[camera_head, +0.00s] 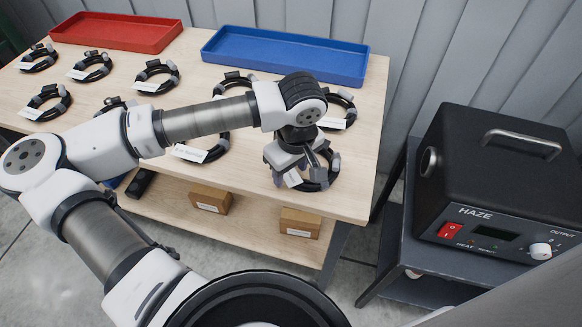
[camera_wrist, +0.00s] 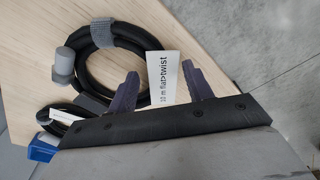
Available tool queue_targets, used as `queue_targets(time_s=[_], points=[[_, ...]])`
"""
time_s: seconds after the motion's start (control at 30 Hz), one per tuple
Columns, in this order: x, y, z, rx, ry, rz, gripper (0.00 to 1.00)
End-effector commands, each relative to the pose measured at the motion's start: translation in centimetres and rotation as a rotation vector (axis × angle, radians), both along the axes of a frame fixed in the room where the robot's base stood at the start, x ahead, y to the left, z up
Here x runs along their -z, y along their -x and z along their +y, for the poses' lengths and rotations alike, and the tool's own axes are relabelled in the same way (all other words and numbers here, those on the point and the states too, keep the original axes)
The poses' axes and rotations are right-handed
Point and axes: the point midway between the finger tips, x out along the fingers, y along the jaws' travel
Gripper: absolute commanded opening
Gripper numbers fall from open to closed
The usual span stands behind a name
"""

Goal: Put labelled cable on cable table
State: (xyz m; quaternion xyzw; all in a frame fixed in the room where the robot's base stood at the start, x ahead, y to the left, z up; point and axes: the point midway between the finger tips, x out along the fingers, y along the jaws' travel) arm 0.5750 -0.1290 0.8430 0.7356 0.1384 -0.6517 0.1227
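Several black coiled cables with white tags lie on a wooden table (camera_head: 352,196). My gripper (camera_head: 293,178) is over the coil (camera_head: 333,168) at the table's front right corner and partly hides it. In the wrist view this coil (camera_wrist: 88,66) has grey straps and a white tag (camera_wrist: 164,76) whose print seems to read "10 m flat-twist", its start partly unclear. My gripper (camera_wrist: 160,88) has its fingers apart, with the tag showing between them. I cannot tell how far the fingertips are above the coil.
A red tray (camera_head: 117,32) and a blue tray (camera_head: 285,55) stand along the table's back edge. Small cardboard boxes (camera_head: 300,223) sit on the lower shelf. A black haze machine (camera_head: 495,175) stands on a dark stand to the right, with a gap between it and the table.

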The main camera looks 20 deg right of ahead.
Motion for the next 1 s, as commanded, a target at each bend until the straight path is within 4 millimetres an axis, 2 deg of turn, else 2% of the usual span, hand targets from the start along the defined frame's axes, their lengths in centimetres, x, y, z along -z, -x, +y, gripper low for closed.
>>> queue_targets(time_s=[0.27,0.43,0.8,1.0], points=[[-0.1,0.0,0.0,0.000,0.000,0.000,0.51],[-1.1,0.0,0.0,-0.001,0.000,-0.002,0.51],[-8.8,0.9,-0.4,0.000,0.001,-0.004,0.51],[-11.5,1.2,-0.5,-0.001,0.000,-0.001,0.51]])
